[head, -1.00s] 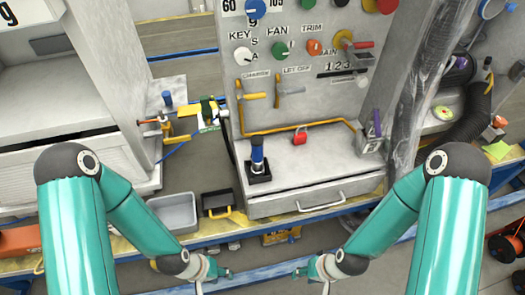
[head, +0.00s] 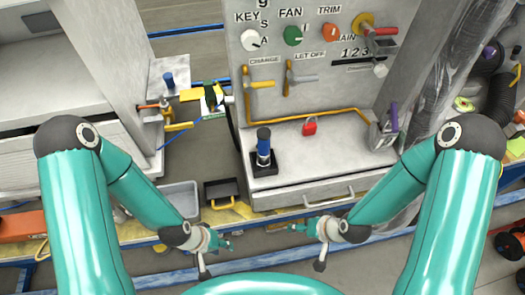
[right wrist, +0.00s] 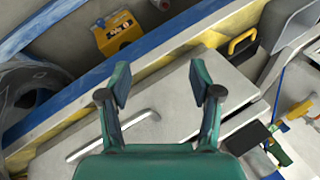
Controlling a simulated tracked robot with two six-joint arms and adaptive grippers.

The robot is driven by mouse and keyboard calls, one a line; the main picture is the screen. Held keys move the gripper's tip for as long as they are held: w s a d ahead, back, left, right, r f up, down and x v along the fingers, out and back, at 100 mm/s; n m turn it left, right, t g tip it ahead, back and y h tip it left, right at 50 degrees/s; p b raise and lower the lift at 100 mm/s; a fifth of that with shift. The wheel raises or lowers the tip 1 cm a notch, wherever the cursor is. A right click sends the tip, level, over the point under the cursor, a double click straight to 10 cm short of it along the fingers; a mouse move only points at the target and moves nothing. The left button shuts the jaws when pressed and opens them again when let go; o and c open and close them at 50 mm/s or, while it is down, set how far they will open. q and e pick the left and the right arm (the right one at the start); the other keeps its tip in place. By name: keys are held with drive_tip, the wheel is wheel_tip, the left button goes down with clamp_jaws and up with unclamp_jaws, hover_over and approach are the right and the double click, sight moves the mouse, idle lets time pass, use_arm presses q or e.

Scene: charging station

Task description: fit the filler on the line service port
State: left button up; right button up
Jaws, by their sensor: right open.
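A blue and black upright cylinder (head: 263,147), which looks like the filler, stands in a black square base on the grey shelf below the panel. A brass fitting with orange and yellow handles (head: 172,122) is on the cabinet side to its left; I cannot tell if this is the line service port. My right gripper (head: 302,228) is in front of the drawer, apart from the cylinder. In the right wrist view its fingers (right wrist: 163,85) are spread with nothing between them. My left gripper (head: 222,243) is at the left, low before the bench; its jaws are too small to judge.
The drawer handle (head: 329,198) sticks out in front. A grey tray (head: 179,200) and a black bin with yellow handle (head: 220,193) stand left. Valve levers (head: 300,78) project from the panel.

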sight(268, 145)
drive_tip(key=w+r+t+b, duration=0.1)
drive_tip(key=w, duration=0.1)
drive_tip(key=w+r+n+t+y+b, duration=0.1)
drive_tip(key=w+r+t+b, duration=0.1)
drive_tip(key=w, duration=0.1)
drive_tip(key=w+r+n+t+y+b, duration=0.1)
drive_tip(key=w+r+b, duration=0.1)
drive_tip(key=w, duration=0.1)
drive_tip(key=shift+w+a+r+t, duration=0.1)
drive_tip(key=shift+w+a+t, duration=0.1)
drive_tip(key=shift+a+t, duration=0.15)
wheel_tip(268, 145, up, 14)
drive_tip(key=s+n+t+y+b, duration=0.2)
drive_tip(key=n+t+y+b, duration=0.55)
drive_tip(key=b, duration=1.05)
drive_tip(key=w+a+g+p, duration=0.1)
drive_tip(key=w+a+p, duration=0.2)
drive_tip(key=w+a+n+g+h+p, duration=0.1)
drive_tip(key=w+a+p, duration=0.2)
drive_tip(key=w, duration=0.1)
drive_tip(key=shift+w+a, duration=0.3)
drive_tip(key=shift+a, duration=0.1)
drive_tip(key=shift+x, duration=3.2)
drive_tip(key=shift+w+d+f, duration=0.1)
drive_tip(key=shift+d+f, duration=0.05)
drive_tip(key=shift+f, duration=0.1)
drive_tip(key=shift+c, duration=0.2)
